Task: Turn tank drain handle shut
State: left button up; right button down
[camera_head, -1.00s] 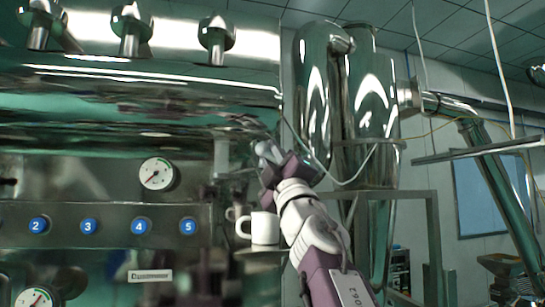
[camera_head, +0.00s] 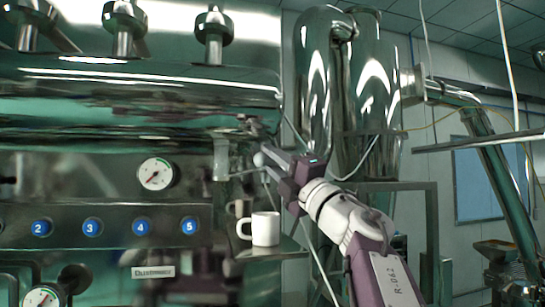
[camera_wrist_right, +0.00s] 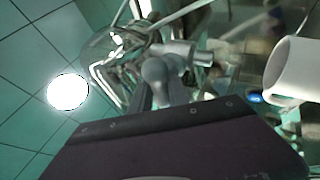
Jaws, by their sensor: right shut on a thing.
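My right gripper (camera_head: 268,168) reaches in from the lower right, just right of the tank's lower end and above the white cup. It is shut on the drain handle, which is mostly hidden by the fingers. In the right wrist view, the grey rounded fingers (camera_wrist_right: 155,78) stand beyond the purple gripper body, close to a pale metal cylinder (camera_wrist_right: 188,52). I cannot tell the handle's exact angle. The shiny horizontal tank (camera_head: 140,88) fills the upper left, and a pale vertical outlet (camera_head: 221,160) hangs under its right end. My left gripper is not in view.
A white cup (camera_head: 265,230) stands on a small shelf (camera_head: 275,250) just below my right gripper; it also shows at the wrist view's right edge (camera_wrist_right: 295,70). A panel with blue numbered buttons (camera_head: 141,227) and a gauge (camera_head: 155,174) is left. Tall steel cylinders (camera_head: 375,100) stand behind.

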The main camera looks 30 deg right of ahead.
dwell(0.3)
jog(key=c, duration=1.3)
grip_release()
jog(key=shift+a, duration=0.1)
jog(key=shift+s+f+b, duration=0.25)
jog(key=shift+f+b, duration=0.1)
jog(key=shift+b, duration=0.05)
jog(key=b+v, duration=0.5)
jog(key=v, duration=0.3)
jog(key=shift+s+r, duration=0.1)
jog(key=shift+s, duration=0.1)
